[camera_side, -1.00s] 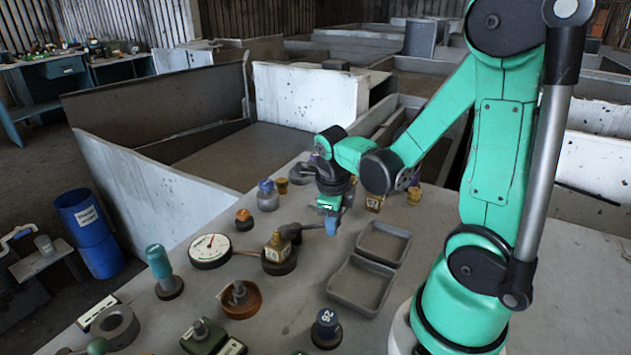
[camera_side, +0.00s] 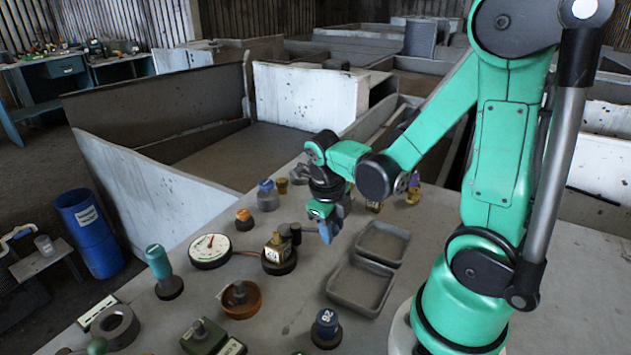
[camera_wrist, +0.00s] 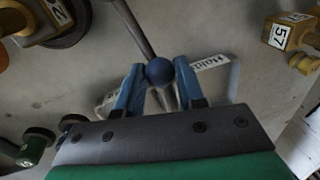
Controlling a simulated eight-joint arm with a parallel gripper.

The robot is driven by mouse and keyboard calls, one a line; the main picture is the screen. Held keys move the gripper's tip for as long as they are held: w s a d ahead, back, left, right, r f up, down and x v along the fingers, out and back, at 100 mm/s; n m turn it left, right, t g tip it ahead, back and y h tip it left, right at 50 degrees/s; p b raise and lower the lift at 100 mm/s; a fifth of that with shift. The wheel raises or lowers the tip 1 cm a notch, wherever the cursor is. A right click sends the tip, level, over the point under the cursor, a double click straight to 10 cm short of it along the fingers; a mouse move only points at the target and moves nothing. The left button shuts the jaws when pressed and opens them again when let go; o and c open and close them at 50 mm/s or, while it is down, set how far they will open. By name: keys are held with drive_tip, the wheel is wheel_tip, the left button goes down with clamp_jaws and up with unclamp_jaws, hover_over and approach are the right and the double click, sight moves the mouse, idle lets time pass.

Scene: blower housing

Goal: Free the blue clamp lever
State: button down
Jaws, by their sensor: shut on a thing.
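The clamp lever's round blue knob (camera_wrist: 159,71) sits between the two blue fingertips of my gripper (camera_side: 326,230) in the wrist view. My gripper is shut on this knob. A thin grey rod (camera_wrist: 133,27) runs from the knob up and left, out of the wrist view. In the side view my gripper hangs just right of a brass block on a dark round base (camera_side: 279,266).
Two grey trays (camera_side: 336,287) lie just right of my gripper. A brass part marked 57 (camera_wrist: 283,35) stands at the upper right in the wrist view. A white gauge (camera_side: 209,250) and a blue-capped jar (camera_side: 267,198) stand to the left. A white printed label (camera_wrist: 210,63) lies behind the fingers.

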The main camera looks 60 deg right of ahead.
drive_tip(key=c, duration=0.5)
unclamp_jaws()
drive_tip(key=shift+c, duration=0.2)
drive_tip(key=shift+r, duration=0.1)
drive_tip(key=shift+a+r, duration=0.2)
drive_tip(key=shift+r, duration=0.7)
drive_tip(key=shift+a+r, duration=0.15)
drive_tip(key=shift+r, duration=0.7)
drive_tip(key=shift+a+r, duration=0.2)
drive_tip(key=shift+r, duration=0.7)
drive_tip(key=shift+c, duration=0.2)
